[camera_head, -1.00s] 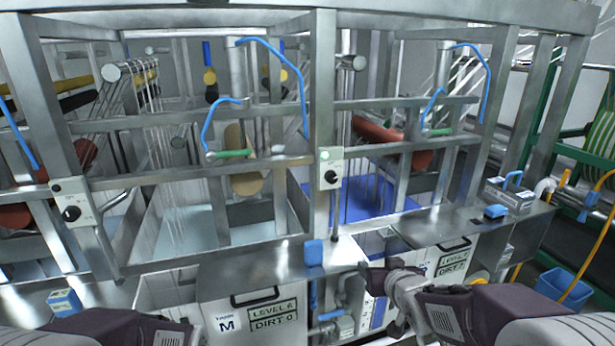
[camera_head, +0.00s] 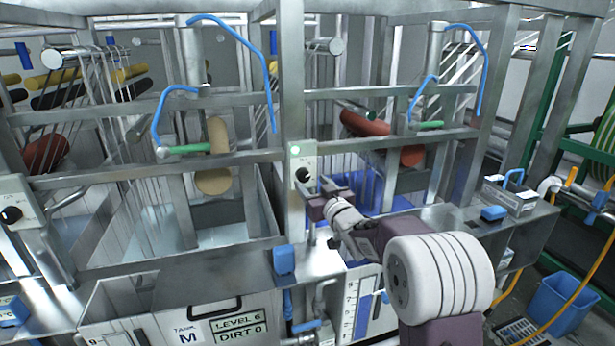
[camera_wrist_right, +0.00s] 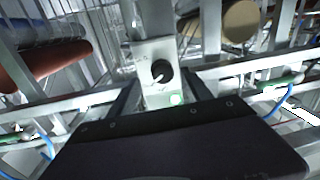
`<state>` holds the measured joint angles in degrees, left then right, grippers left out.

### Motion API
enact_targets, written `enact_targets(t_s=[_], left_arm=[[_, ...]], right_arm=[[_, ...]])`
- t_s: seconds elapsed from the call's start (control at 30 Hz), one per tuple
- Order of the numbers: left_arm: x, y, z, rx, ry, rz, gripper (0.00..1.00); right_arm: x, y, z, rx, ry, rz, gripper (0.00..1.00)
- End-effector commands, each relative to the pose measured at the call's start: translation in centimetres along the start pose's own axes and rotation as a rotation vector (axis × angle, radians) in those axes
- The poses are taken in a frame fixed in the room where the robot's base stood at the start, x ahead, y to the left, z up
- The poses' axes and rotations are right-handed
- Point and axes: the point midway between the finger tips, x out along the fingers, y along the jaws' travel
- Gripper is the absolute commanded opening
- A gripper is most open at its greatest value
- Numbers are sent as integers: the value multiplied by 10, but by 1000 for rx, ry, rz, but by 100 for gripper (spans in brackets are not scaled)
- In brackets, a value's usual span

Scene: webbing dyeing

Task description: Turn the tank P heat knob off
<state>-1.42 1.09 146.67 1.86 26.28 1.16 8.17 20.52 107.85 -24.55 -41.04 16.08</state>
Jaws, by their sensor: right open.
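A black heat knob (camera_head: 304,174) sits on a pale control box (camera_head: 309,159) on the post left of the tank with blue liquid (camera_head: 345,196). A green light (camera_head: 295,150) glows on the box above the knob. Which tank the box is labelled for cannot be read. My right gripper (camera_head: 325,192) is open just in front of the box, to the lower right of the knob. In the right wrist view, the knob (camera_wrist_right: 161,70) appears between the two dark fingers, apart from them as far as I can tell. My left gripper is out of view.
Another control box with a black knob (camera_head: 11,214) is at the far left. Steel rails (camera_head: 240,157) cross around the post. A blue valve block (camera_head: 284,260) sits on the ledge below it.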

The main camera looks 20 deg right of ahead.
Motion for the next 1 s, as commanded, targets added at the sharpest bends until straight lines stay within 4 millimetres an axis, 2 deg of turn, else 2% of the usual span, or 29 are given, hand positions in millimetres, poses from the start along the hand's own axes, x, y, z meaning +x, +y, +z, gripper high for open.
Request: enact_targets(t_s=[0.1,0.2,0.5,0.7,1.0], left_arm=[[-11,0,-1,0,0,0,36],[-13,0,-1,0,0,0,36],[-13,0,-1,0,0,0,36],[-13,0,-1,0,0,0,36],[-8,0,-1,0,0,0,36]], right_arm=[[20,0,-3,-1,-1,-1,57],[30,0,-2,-1,1,-1,57],[34,0,0,0,0,0,57],[34,0,0,0,0,1,2],[34,0,1,-32,-2,0,0]])
